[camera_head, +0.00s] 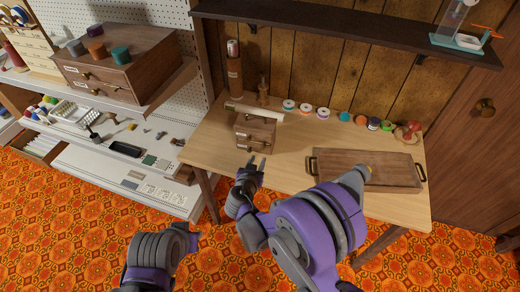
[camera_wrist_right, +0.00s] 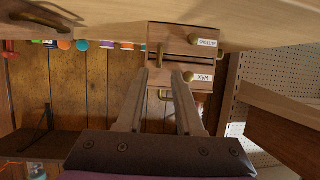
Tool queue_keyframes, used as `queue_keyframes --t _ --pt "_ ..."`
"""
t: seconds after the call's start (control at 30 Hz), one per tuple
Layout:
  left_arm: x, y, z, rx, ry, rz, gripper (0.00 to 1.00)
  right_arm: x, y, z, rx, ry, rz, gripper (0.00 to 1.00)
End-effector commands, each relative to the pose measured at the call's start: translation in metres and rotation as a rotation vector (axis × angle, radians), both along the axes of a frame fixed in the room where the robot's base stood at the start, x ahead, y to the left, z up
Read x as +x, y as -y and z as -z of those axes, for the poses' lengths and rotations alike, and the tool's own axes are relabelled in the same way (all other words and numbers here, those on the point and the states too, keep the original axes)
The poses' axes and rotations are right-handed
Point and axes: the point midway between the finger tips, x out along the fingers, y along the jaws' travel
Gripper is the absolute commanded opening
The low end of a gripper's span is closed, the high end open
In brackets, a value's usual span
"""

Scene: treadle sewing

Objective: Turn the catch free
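A small wooden drawer chest (camera_head: 252,136) stands on the wooden table, with a pale bar across its top. In the right wrist view the chest (camera_wrist_right: 170,33) appears upside down, with two labelled drawer fronts and brass fittings. A narrow upright brass piece (camera_wrist_right: 159,55) shows on its front between my fingers; it looks like the catch, but it is small. My right gripper (camera_head: 257,162) is just in front of the chest. In the wrist view its two fingers (camera_wrist_right: 160,76) are apart, with nothing held. Whether they touch the chest is unclear.
A wooden tray (camera_head: 365,168) with dark handles lies on the right of the table (camera_head: 292,170). Several thread spools (camera_head: 323,114) line the back edge. A dark shelf (camera_head: 350,27) hangs above. A larger drawer cabinet (camera_head: 125,75) stands left. Bare tabletop lies between chest and tray.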

Motion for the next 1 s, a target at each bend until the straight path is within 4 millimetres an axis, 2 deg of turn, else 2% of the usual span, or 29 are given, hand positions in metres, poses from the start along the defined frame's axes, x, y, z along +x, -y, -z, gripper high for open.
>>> queue_keyframes --t 0.2,0.4,0.6,0.87,1.0 --pt "0.003 0.0 -0.008 0.0 0.005 0.0 0.23 0.041 0.01 0.015 0.0 0.001 0.003 0.35" --pt "0.005 0.0 -0.012 0.0 0.008 0.0 0.23 0.068 0.016 0.027 -0.001 0.001 0.002 0.35" --pt "0.005 0.0 -0.013 0.0 0.009 0.0 0.23 0.078 0.018 0.032 0.0 0.0 0.001 0.35" --pt "0.005 0.0 -0.013 0.0 0.009 0.0 0.23 0.079 0.018 0.033 0.0 -0.001 0.0 0.35" --pt "0.005 0.0 -0.013 0.0 0.009 0.0 0.23 0.079 0.018 0.033 0.0 -0.001 0.001 0.1"
